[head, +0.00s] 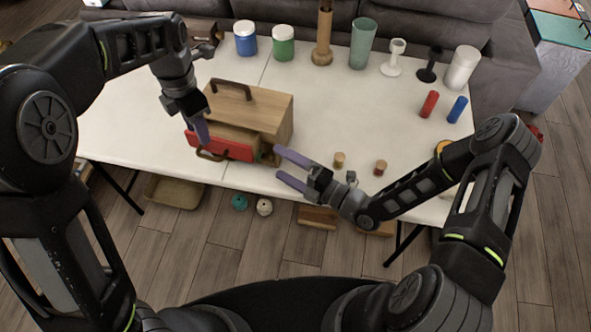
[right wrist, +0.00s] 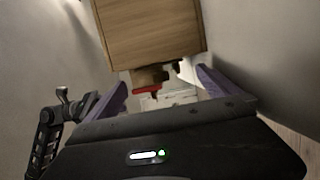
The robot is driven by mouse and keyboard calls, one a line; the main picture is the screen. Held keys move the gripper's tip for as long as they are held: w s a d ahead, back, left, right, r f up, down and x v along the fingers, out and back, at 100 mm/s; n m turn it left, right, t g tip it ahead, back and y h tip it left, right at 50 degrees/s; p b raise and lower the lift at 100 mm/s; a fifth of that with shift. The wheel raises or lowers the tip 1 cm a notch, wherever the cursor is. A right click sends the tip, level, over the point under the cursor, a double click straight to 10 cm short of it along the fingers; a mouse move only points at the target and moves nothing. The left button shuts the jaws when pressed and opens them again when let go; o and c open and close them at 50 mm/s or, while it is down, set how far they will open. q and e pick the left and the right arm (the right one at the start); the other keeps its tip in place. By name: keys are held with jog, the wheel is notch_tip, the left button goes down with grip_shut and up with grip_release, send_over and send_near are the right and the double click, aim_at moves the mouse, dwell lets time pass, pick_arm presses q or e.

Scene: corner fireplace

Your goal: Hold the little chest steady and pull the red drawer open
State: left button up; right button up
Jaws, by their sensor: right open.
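The little wooden chest (head: 262,108) stands on the white table at left of centre, with a dark handle on top. It also shows in the right wrist view (right wrist: 152,35). Its red drawer (head: 232,149) sticks partly out toward the front edge, with a curved dark handle (head: 211,156) on its front. My left gripper (head: 202,132) points down at the left part of the drawer front; whether it touches is unclear. My right gripper (head: 283,168) is open and empty, just right of the drawer and chest, fingers pointing left. Its fingers also flank the view in the right wrist view (right wrist: 160,92).
A blue jar (head: 245,38), a green jar (head: 283,43), a glass tumbler (head: 362,44) and other vessels line the back. Red (head: 429,104) and blue (head: 457,109) cylinders lie at right. Two small corked items (head: 339,160) (head: 380,168) stand near my right arm. The table's middle is clear.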

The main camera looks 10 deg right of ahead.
aim_at(274, 160)
jog(key=shift+x, duration=1.9)
jog(key=shift+c, duration=0.6)
pick_arm(q)
jog(key=shift+c, duration=0.4)
pick_arm(e)
jog(key=c, duration=1.9)
pick_arm(q)
jog(key=shift+s+a+r+m+t+h, duration=0.15)
jog(key=shift+s+a+r+m+t, duration=0.2)
jog(key=shift+m, duration=1.55)
jog(key=shift+s+a+r+m+t+h, duration=0.2)
jog(key=shift+s+r+m, duration=0.25)
jog(key=shift+m, duration=1.45)
jog(key=shift+s+a+r+m+t+h, duration=0.15)
jog(key=shift+s+r+m+t, duration=0.3)
jog(key=shift+m, duration=1.45)
